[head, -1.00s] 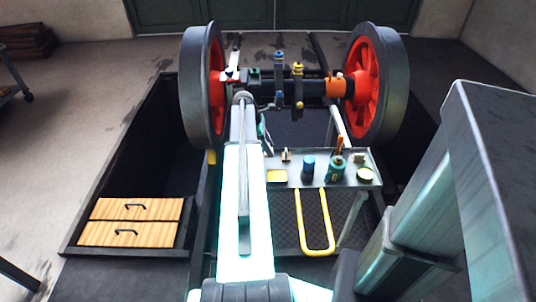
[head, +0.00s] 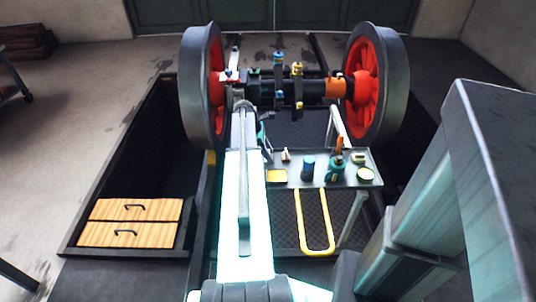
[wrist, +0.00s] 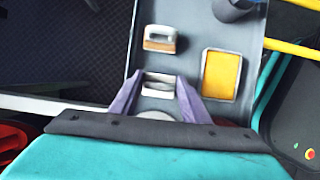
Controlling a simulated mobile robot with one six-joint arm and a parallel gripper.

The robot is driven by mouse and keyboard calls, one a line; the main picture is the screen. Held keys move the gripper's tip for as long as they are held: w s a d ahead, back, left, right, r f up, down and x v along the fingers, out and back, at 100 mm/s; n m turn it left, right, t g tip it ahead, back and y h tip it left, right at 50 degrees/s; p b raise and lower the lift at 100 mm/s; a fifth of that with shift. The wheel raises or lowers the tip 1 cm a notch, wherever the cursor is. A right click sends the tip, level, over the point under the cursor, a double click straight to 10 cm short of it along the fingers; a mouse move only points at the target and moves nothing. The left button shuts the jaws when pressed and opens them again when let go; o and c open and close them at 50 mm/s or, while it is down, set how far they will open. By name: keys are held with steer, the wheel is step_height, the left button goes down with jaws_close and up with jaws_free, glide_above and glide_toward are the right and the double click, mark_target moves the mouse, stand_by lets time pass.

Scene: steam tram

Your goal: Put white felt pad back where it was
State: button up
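My gripper (wrist: 160,88) shows in the wrist view with two purple fingers over the left end of the grey tray (wrist: 196,35). A small whitish piece (wrist: 158,78), which looks like the white felt pad, spans the gap between the fingertips, and the fingers appear to touch its sides. Whether it touches the tray I cannot tell. A second pale rounded shape (wrist: 155,116) is partly hidden by the gripper body. In the head view the gripper is at the tray's left end, mostly hidden by my arm, and the pad cannot be made out.
On the tray are a tan-and-white block (wrist: 160,40), a yellow pad in a tin (wrist: 221,75), a blue can (head: 308,167), a teal pot (head: 336,172) and a round tin (head: 365,174). The wheelset (head: 205,90) stands behind. A yellow rail (head: 300,222) is in front.

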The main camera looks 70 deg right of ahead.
steer(key=o, duration=0.4)
steer(key=shift+r, duration=0.2)
steer(key=p+v, duration=0.1)
steer(key=v, duration=1.1)
stand_by(0.4)
steer(key=shift+w, duration=0.1)
